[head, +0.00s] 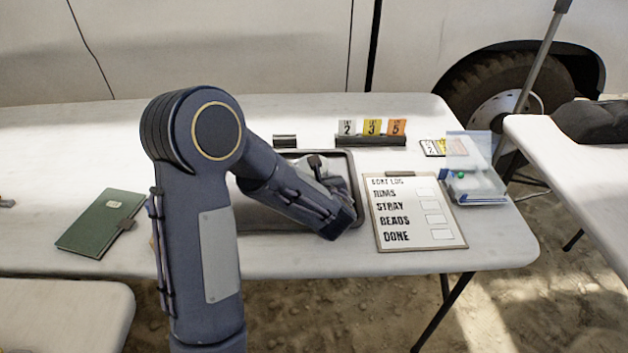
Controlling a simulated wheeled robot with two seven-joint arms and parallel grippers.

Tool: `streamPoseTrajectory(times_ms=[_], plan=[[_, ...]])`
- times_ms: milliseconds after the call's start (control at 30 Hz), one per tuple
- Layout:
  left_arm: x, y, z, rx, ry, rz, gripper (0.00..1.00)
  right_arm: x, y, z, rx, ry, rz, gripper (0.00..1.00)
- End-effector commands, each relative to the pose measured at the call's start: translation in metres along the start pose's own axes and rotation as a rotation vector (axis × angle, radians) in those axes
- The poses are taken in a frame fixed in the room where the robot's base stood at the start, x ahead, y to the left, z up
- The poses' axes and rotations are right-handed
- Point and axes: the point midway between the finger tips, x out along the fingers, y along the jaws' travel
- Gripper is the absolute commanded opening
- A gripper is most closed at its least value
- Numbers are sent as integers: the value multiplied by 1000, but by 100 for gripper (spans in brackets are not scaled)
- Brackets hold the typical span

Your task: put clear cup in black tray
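The black tray (354,178) lies on the white table, with its dark rim showing at the back and right. My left arm reaches across it and covers much of its inside. My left gripper (328,172) is over or in the right part of the tray, partly hidden by my wrist. I cannot make out its fingers or whether it holds anything. No clear cup can be picked out; it may be hidden behind my arm. My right gripper is out of view.
A sort log board (415,212) lies right of the tray. Numbered markers (371,128) stand behind it. Clear plastic items (472,180) are at the table's right end. A green notebook (100,222) lies left. The table's back left is clear.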

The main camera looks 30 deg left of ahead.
Motion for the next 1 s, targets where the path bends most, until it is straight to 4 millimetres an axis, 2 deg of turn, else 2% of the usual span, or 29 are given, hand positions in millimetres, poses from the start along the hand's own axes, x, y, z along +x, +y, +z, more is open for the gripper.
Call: streamPoseTrajectory(times_ms=[233, 267, 400, 800, 867, 1000], plan=[[2, 0, -4, 0, 0, -1, 34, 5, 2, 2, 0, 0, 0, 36], [1, 0, -3, 0, 0, -1, 57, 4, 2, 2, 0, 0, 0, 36], [1, 0, -2, 0, 0, 0, 76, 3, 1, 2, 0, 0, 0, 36], [-3, -1, 3, 0, 0, -1, 77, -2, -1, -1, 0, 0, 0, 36], [-12, -1, 2, -1, 0, -3, 77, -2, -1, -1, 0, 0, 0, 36], [-41, -2, 2, 0, 0, -7, 77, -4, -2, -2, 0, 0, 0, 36]])
